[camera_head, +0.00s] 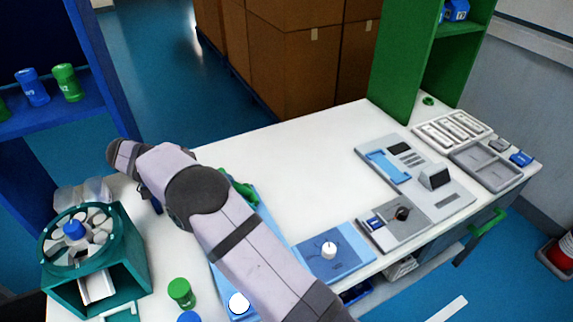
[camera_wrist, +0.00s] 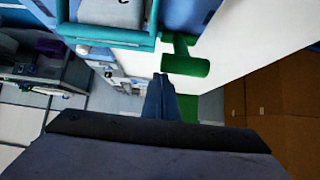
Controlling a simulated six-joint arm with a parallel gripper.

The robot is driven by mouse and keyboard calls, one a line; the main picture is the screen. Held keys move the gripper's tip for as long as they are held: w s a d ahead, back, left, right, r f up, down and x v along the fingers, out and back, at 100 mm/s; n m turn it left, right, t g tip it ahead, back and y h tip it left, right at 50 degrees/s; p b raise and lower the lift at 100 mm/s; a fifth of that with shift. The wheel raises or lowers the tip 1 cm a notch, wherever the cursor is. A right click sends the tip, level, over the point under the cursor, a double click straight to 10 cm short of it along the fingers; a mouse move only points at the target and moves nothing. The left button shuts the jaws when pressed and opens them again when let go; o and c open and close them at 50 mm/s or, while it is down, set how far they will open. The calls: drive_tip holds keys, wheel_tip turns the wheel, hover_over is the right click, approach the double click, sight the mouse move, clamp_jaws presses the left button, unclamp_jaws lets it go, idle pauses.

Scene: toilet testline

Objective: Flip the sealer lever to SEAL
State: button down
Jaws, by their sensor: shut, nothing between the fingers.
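A green lever handle (camera_head: 238,186) shows partly behind my arm, at the far end of a long blue panel (camera_head: 217,280). I take it for the sealer lever; no SEAL marking is readable. In the wrist view a green T-shaped handle (camera_wrist: 187,66) stands over the white table; it looks like the same lever. My gripper (camera_wrist: 160,78) is shut and empty, its fingertips just below and left of that handle in the picture, seemingly apart from it. In the head view my arm hides most of the gripper and the middle of the panel.
A teal machine with a round carousel (camera_head: 82,235) stands left of my arm. A green bottle (camera_head: 180,292) stands near the front edge. A blue knob box (camera_head: 333,253) and grey panels (camera_head: 415,180) are to the right. The table's back middle (camera_head: 290,160) is clear.

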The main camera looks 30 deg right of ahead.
drive_tip(key=shift+s+a+f, duration=0.1)
drive_tip(key=shift+a+f, duration=0.25)
drive_tip(key=shift+d, duration=0.1)
drive_tip(key=shift+d+r, duration=0.45)
drive_tip(key=shift+d, duration=0.05)
drive_tip(key=a+r+b, duration=0.1)
drive_tip(key=a+r, duration=0.4)
drive_tip(key=r, duration=0.3)
drive_tip(key=shift+a, duration=0.2)
idle(0.5)
